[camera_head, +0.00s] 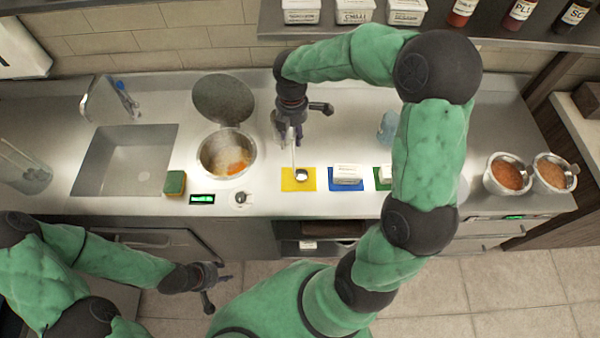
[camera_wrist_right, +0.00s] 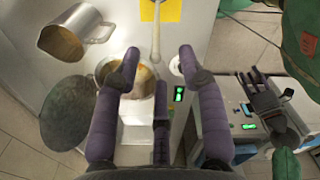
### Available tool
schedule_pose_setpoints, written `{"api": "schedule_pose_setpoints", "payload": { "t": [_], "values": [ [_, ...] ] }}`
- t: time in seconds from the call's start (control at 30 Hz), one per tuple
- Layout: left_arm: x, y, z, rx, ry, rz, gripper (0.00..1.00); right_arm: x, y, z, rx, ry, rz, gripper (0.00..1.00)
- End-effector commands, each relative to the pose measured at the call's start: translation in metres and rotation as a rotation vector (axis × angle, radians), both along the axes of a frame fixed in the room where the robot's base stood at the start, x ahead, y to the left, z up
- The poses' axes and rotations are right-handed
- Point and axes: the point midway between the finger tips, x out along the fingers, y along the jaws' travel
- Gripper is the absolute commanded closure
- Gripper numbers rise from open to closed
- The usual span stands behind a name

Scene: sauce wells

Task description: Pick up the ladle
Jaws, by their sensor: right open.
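The ladle (camera_head: 300,175) rests with its bowl on the yellow mat (camera_head: 288,184), and its thin handle rises toward my right gripper. In the right wrist view the ladle handle (camera_wrist_right: 155,42) points in between the spread fingertips of my right gripper (camera_wrist_right: 157,62). My right gripper (camera_head: 293,137) is open, above and behind the mat in the head view. No grip on the handle shows. My left gripper (camera_head: 207,286) is low in front of the counter, away from the ladle; its jaw opening is unclear.
A soup pot (camera_head: 228,153) with its lid (camera_head: 223,98) up stands left of the mat. A metal pitcher (camera_wrist_right: 72,40) shows in the wrist view. A blue mat (camera_head: 346,187) with a white container (camera_head: 347,173) lies to the right. A sponge (camera_head: 174,183) sits near the sink (camera_head: 125,160).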

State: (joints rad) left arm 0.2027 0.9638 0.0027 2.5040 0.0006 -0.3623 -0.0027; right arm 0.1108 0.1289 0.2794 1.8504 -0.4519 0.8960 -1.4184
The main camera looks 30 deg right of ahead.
Motion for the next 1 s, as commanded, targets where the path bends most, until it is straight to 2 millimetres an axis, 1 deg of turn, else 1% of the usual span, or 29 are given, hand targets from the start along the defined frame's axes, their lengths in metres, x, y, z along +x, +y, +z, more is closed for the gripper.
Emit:
{"api": "schedule_pose_setpoints", "payload": {
  "t": [0.17,0.27,0.4,0.5,0.63,0.83,0.87,0.9,0.97,1.0],
  "values": [
    [0.0,0.0,0.0,0.0,-0.001,0.0,0.6,0.001,0.0,-0.01,0.0,0.0,-0.001,0.59],
    [0.001,0.0,0.001,0.0,-0.001,0.0,0.6,0.001,-0.002,-0.022,0.0,0.003,-0.001,0.59],
    [0.001,0.0,0.001,0.0,-0.001,0.0,0.6,0.004,-0.003,-0.042,0.001,0.003,0.0,0.59],
    [0.001,0.0,0.001,0.0,-0.001,0.0,0.6,0.004,-0.003,-0.053,0.0,0.001,-0.001,0.59],
    [0.001,0.0,0.001,0.0,-0.001,0.0,0.6,0.004,-0.003,-0.058,0.0,0.0,-0.002,0.59],
    [0.001,0.0,0.001,0.0,-0.001,0.0,0.6,0.004,-0.003,-0.058,0.0,-0.001,-0.002,0.59],
    [0.001,0.0,0.001,0.0,-0.001,0.0,0.6,0.004,-0.003,-0.058,0.0,-0.001,-0.001,0.67],
    [0.001,0.0,0.001,0.0,-0.001,0.0,0.6,0.004,-0.003,-0.058,0.0,-0.001,-0.001,0.78],
    [0.001,0.0,0.001,0.0,-0.001,0.0,0.6,0.004,-0.003,-0.058,0.0,-0.001,-0.001,0.95],
    [0.001,0.0,0.001,0.0,-0.001,0.0,0.6,0.004,-0.003,-0.058,0.0,-0.001,-0.001,1.0]
  ]
}}
